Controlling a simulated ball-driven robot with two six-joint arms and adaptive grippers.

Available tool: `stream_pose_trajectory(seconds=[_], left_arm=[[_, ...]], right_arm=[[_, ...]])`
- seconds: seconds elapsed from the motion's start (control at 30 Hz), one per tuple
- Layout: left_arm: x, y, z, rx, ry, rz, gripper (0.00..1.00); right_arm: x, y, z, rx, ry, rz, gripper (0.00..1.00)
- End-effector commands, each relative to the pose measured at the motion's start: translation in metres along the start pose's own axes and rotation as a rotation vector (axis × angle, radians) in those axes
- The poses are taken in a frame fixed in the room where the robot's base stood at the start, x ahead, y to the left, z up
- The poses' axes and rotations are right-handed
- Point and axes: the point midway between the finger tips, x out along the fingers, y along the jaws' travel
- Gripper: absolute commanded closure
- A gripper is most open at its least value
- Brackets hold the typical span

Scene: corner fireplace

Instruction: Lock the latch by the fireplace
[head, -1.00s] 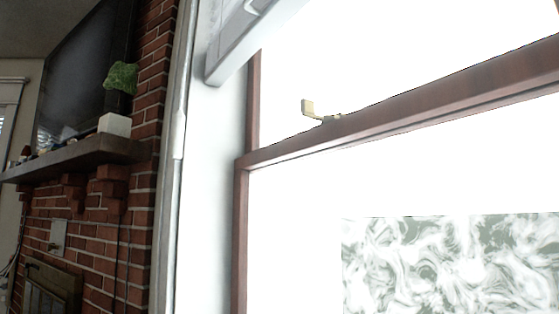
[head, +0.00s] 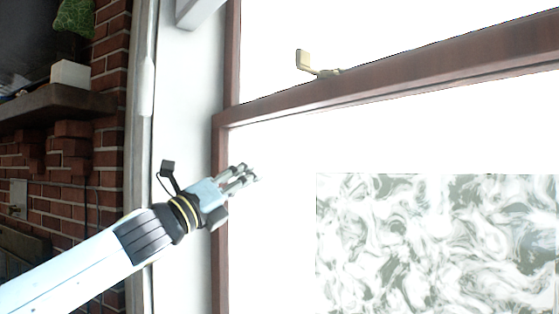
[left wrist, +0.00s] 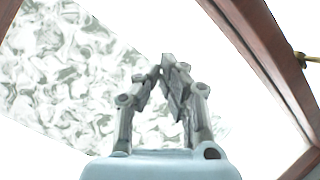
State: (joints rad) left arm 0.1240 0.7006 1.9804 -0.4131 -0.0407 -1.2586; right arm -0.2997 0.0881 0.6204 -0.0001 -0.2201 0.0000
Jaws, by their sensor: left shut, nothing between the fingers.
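A small brass latch (head: 318,68) sits on top of the brown wooden window rail (head: 400,85) in the head view. Its flat tab sticks up at its left end. My left gripper (head: 250,174) is below and to the left of the latch, in front of the bright pane, and apart from the latch. Its fingers are shut and empty. In the left wrist view the closed gripper (left wrist: 168,70) points up the picture. A part of the latch (left wrist: 302,60) shows there at the right edge, beyond the rail (left wrist: 265,55). My right gripper is not in view.
A patterned pane section (head: 440,240) fills the lower right. The brown side frame (head: 220,200) stands behind my left wrist. A brick fireplace wall (head: 70,180) with a mantel (head: 55,103) and white box (head: 70,74) is at the left. The space before the window looks clear.

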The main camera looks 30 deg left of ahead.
Motion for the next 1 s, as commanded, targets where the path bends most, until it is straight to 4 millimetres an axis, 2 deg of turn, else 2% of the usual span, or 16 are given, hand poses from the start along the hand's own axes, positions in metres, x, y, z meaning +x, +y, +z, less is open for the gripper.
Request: stream_pose_trajectory(seconds=[0.03,0.2,0.3,0.4,0.5,0.63,0.77,1.0], left_arm=[[0.013,-0.024,0.02,0.163,0.008,-0.105,1.0],[0.029,-0.1,0.067,0.764,0.013,-0.46,1.0],[0.024,-0.135,0.088,1.133,0.002,-0.666,1.0],[0.013,-0.155,0.104,1.449,-0.009,-0.843,1.0],[0.001,-0.165,0.116,1.677,-0.016,-0.978,1.0],[-0.01,-0.169,0.126,1.849,-0.021,-1.086,1.0],[-0.015,-0.169,0.129,1.906,-0.021,-1.127,1.0],[-0.015,-0.169,0.128,1.906,-0.021,-1.129,1.0]], right_arm=[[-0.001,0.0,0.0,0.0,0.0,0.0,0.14],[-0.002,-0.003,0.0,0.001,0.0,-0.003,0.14],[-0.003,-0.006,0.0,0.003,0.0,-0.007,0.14],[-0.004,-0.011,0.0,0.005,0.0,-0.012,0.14],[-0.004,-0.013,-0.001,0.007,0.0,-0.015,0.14],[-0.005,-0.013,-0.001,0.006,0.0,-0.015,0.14],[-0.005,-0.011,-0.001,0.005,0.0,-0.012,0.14],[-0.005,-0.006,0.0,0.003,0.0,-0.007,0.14]])
